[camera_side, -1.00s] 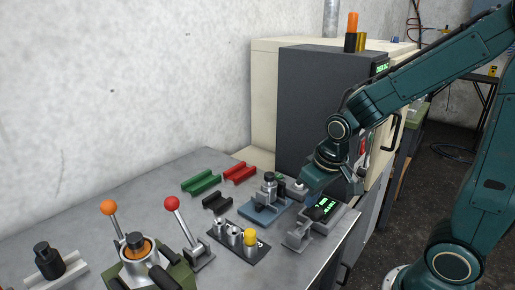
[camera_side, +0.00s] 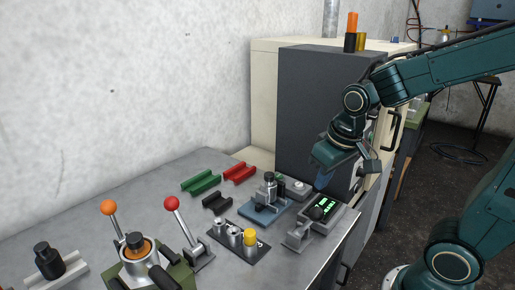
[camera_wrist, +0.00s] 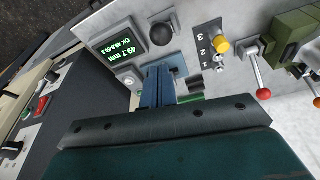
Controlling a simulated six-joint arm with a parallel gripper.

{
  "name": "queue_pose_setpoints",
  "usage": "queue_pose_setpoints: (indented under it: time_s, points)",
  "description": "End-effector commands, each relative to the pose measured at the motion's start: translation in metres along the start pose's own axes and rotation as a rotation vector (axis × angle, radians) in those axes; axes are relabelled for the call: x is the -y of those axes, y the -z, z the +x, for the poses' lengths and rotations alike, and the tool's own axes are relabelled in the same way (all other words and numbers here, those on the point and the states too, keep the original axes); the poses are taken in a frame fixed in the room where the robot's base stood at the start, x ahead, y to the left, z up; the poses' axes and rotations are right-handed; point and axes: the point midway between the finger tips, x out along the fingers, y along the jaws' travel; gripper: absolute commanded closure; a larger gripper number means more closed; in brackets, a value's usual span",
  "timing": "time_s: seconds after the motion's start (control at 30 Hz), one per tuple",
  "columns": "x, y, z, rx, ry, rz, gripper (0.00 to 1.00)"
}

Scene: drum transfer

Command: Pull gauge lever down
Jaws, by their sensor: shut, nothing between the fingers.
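The gauge (camera_side: 324,211) is a grey unit with a lit green display near the table's right edge. A black ball knob (camera_side: 315,213) sits in front of the display; it also shows in the wrist view (camera_wrist: 162,34). In that view the display (camera_wrist: 113,48) reads about 49.7 mm, with a smaller OK range line below. The lever arm under the knob is hard to make out. My gripper (camera_side: 322,182) is above and behind the gauge, apart from the knob. Its blue fingers (camera_wrist: 157,75) are shut and empty, pointing toward the area beside the gauge.
A blue fixture (camera_side: 262,215) holding a metal part stands left of the gauge. A black block with pins and a yellow cap (camera_side: 250,237), a red-ball lever (camera_side: 172,203) and an orange-ball lever (camera_side: 108,207) stand further left. The grey machine cabinet (camera_side: 310,110) rises behind.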

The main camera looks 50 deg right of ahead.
Motion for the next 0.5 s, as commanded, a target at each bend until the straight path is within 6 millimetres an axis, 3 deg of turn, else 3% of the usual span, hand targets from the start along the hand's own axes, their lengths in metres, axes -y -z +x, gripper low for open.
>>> queue_pose_setpoints:
  time_s: [0.5]
  points:
    - [-0.004,-0.023,-0.029,-0.001,0.0,0.0,1.0]
